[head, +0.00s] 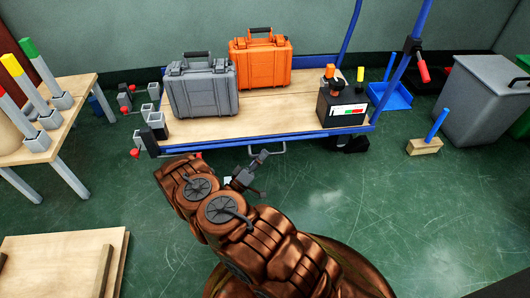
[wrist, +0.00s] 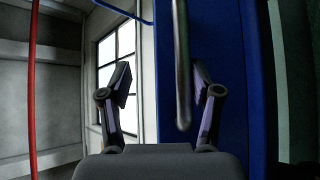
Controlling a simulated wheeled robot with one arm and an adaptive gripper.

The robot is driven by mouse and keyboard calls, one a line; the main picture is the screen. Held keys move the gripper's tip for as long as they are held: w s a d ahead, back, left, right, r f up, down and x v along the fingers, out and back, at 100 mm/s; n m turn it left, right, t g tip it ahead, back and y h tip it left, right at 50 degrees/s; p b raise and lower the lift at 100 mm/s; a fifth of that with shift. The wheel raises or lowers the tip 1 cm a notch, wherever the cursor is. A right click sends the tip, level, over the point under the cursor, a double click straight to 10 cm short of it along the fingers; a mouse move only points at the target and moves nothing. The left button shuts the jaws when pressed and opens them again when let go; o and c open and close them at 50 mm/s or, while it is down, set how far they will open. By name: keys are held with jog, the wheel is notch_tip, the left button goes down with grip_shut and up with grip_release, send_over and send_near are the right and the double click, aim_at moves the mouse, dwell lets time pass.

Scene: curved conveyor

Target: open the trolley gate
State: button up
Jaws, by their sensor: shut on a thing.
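The trolley has a wooden deck (head: 285,112) and a blue frame. Along its near side runs a low blue rail (head: 225,142), which seems to be the gate. A grey metal handle (head: 283,149) hangs from this rail. My gripper (head: 257,166) is at the handle, just below the rail. In the wrist view, the grey handle bar (wrist: 183,75) stands between the two fingers of my gripper (wrist: 162,88), nearer the right one, in front of a blue panel (wrist: 225,75). My arm hides part of the floor.
A grey case (head: 200,92), an orange case (head: 262,65) and a black box (head: 342,106) stand on the trolley. A wooden table (head: 70,105) is left, a pale wooden platform (head: 50,265) lower left, and a grey bin (head: 485,98) right.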

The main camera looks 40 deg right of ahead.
jog(key=shift+v, duration=2.8)
jog(key=shift+f, duration=0.15)
